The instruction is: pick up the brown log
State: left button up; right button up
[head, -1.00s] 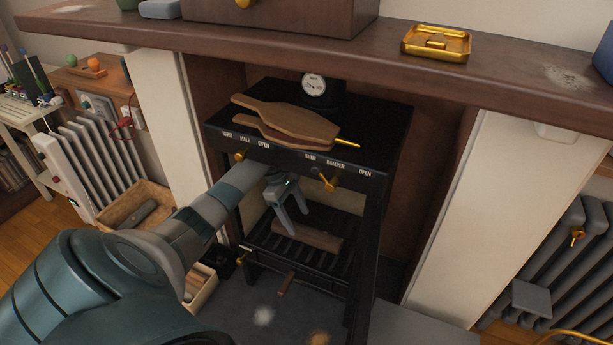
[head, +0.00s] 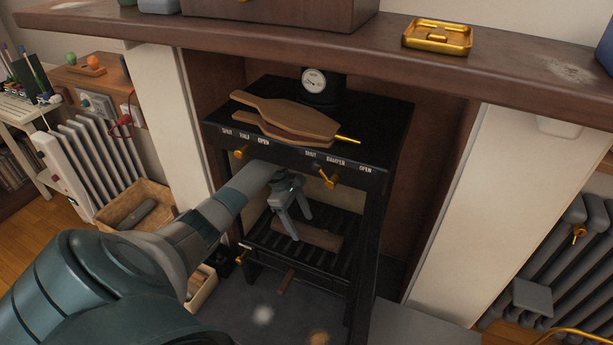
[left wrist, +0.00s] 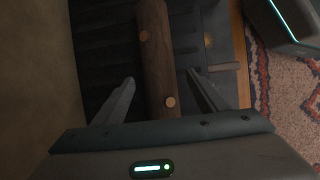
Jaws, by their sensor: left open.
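The brown log (head: 312,235) lies on the dark grate (head: 298,262) inside the black stove. In the left wrist view the log (left wrist: 155,65) runs lengthwise between the two fingers, with two round pale knots on its side. My left gripper (head: 294,226) is inside the stove, over the left part of the log, with its fingers pointing down. It is open; in the left wrist view its fingertips (left wrist: 160,76) stand on either side of the log with gaps. My right gripper is not in view.
The stove's top (head: 382,112) and front post (head: 362,250) frame the opening around my left arm. Bellows (head: 285,115) lie on top. Two brass knobs (head: 329,180) stick out at the front. A wooden mantel (head: 380,50) runs above, and a box with a dark log (head: 140,205) stands left.

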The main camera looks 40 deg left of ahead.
aim_at(303, 226)
pick_arm(q)
jog(key=b+x, duration=0.1)
jog(key=x, duration=0.2)
jog(key=shift+w+d+f, duration=0.1)
jog(key=shift+f, duration=0.15)
jog(key=shift+d+f, duration=0.15)
jog(key=shift+f, duration=0.2)
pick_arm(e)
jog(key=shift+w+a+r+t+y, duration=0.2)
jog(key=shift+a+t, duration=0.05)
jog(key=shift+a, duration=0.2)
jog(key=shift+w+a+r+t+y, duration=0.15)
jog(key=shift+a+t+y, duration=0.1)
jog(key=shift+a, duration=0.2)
pick_arm(q)
jog(key=c, duration=1.4)
jog(key=shift+r, duration=0.15)
jog(key=shift+c, duration=0.2)
